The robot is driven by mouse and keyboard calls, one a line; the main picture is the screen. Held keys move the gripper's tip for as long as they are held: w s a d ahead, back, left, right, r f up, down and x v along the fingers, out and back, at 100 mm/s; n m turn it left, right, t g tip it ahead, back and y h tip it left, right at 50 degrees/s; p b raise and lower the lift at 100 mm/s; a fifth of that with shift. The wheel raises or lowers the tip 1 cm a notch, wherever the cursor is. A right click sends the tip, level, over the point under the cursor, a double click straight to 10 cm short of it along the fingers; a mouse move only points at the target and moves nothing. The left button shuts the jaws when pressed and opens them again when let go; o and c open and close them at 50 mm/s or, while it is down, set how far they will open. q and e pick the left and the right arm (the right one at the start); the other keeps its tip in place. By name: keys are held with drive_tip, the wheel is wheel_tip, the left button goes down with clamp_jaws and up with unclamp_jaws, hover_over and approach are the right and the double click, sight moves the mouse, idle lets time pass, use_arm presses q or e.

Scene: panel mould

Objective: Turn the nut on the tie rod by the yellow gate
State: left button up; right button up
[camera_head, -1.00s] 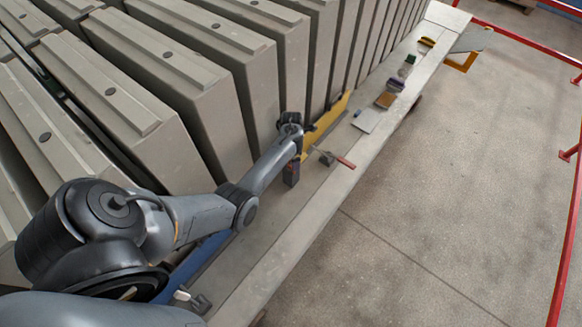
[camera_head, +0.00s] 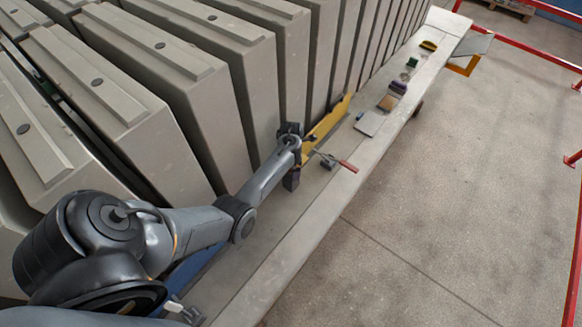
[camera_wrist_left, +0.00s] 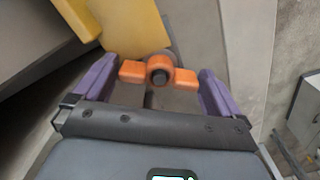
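The yellow gate (camera_head: 326,122) stands along the foot of the grey panels in the head view. It also shows at the top left of the left wrist view (camera_wrist_left: 115,18). An orange winged nut (camera_wrist_left: 158,73) on the dark tie rod shows in the left wrist view. My left gripper (camera_wrist_left: 157,88) has purple fingers spread wide, one on each side of the nut, with gaps between. In the head view my left gripper (camera_head: 291,181) is beside the gate's near end, and the nut is hidden there. My right gripper is in neither view.
Tall grey panels (camera_head: 150,100) fill the left side. On the ledge (camera_head: 310,222) lie a red-handled tool (camera_head: 347,166), a grey plate (camera_head: 369,123), a brown block (camera_head: 388,103) and several small items. Open floor and red rails (camera_head: 571,265) are at the right.

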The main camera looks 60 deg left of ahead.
use_arm(q)
drive_tip(key=c, duration=0.8)
drive_tip(key=shift+r+m+p, duration=0.2)
drive_tip(key=shift+m+p, duration=0.4)
drive_tip(key=shift+m, duration=0.3)
drive_tip(key=shift+f+m, duration=0.15)
drive_tip(key=shift+m, duration=0.65)
drive_tip(key=shift+m+p, duration=0.75)
drive_tip(key=shift+m, duration=0.95)
drive_tip(key=shift+m+p, duration=0.5)
drive_tip(key=shift+m, duration=1.2)
